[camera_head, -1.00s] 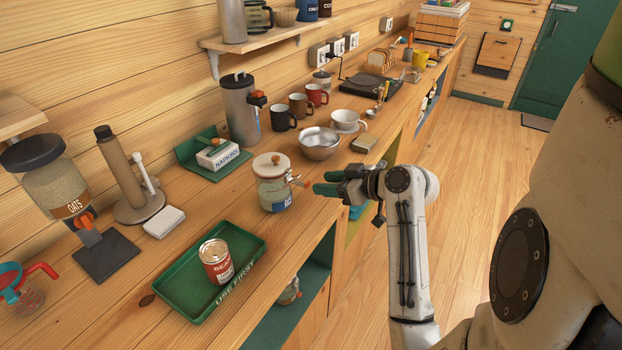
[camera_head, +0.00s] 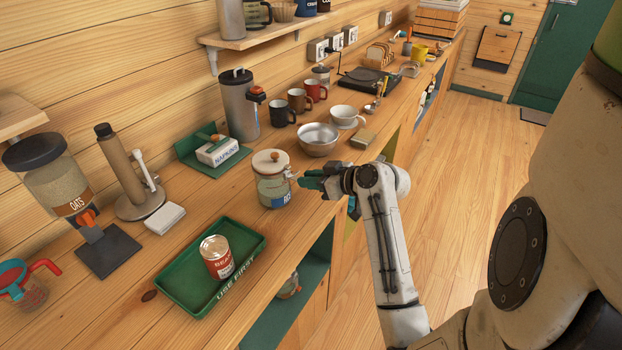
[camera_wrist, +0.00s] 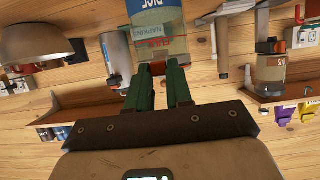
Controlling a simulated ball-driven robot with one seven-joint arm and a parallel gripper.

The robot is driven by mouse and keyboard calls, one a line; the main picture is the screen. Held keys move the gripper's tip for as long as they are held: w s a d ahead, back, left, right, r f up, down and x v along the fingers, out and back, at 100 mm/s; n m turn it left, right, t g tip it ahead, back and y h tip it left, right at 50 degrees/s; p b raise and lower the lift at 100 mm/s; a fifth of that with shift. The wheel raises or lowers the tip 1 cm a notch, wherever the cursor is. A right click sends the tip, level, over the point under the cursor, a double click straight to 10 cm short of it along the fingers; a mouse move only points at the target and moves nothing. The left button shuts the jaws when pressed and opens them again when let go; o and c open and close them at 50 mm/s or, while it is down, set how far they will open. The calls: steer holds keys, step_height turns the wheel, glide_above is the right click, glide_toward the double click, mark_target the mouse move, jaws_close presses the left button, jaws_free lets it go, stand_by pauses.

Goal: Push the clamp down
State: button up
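The rice jar (camera_head: 273,188) stands upright on the counter. It is a clear jar with a pale round lid, a wooden knob and a blue label. Its clamp (camera_head: 290,175) shows as thin metal on the side facing my gripper. My gripper (camera_head: 304,182) has green fingers at the jar's right side, close to the clamp. In the wrist view the jar (camera_wrist: 160,42) appears upside down just beyond the fingertips. The fingers are apart with a narrow gap; contact with the clamp cannot be told.
The napkin box (camera_head: 218,152) is at the back left. The counter edge runs below my gripper.

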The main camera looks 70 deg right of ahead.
jaws_close()
steer(key=shift+f, duration=0.1)
step_height(320, 180, down, 4)
steer(key=t+h+b, duration=0.1)
steer(key=t+b, duration=0.4)
steer(key=b, duration=1.5)
steer(key=shift+f+t, duration=0.1)
steer(key=shift+t, duration=0.3)
steer(key=t+b, duration=0.1)
steer(key=b, duration=0.2)
steer(key=shift+f+h+b, duration=0.15)
steer(key=shift+h+b, duration=0.25)
steer(key=shift+w+t+b, duration=0.1)
steer(key=shift+t+b, duration=0.3)
steer(key=shift+b, duration=0.7)
